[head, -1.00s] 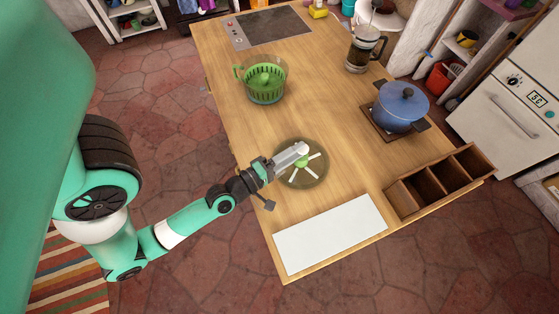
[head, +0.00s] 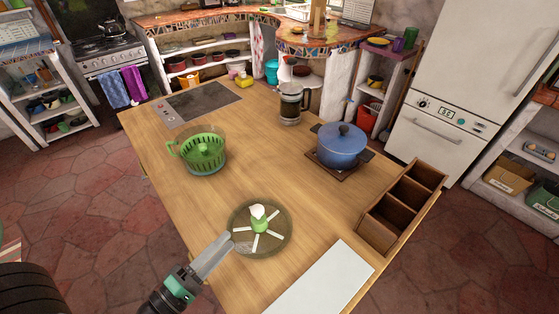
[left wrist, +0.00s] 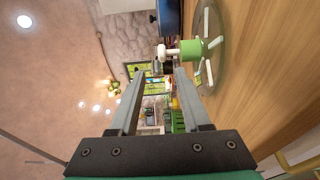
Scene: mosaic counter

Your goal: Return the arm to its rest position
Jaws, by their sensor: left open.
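My left gripper (head: 228,240) comes in from the bottom left in the head view, at the near-left edge of the round see-through lid (head: 272,246). The lid has white spokes and a green knob (head: 260,226) with a white top. In the left wrist view, my left gripper's fingers (left wrist: 160,72) are parallel and apart, with nothing between them. The lid's knob (left wrist: 188,50) shows beyond them, at the upper right. My right gripper is in neither view.
On the wooden table (head: 250,130) stand a green basket in a clear bowl (head: 203,152), a blue pot (head: 342,146), a French press (head: 291,104) and a wooden divided box (head: 402,208). A white board (head: 322,284) lies at the front. The middle is clear.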

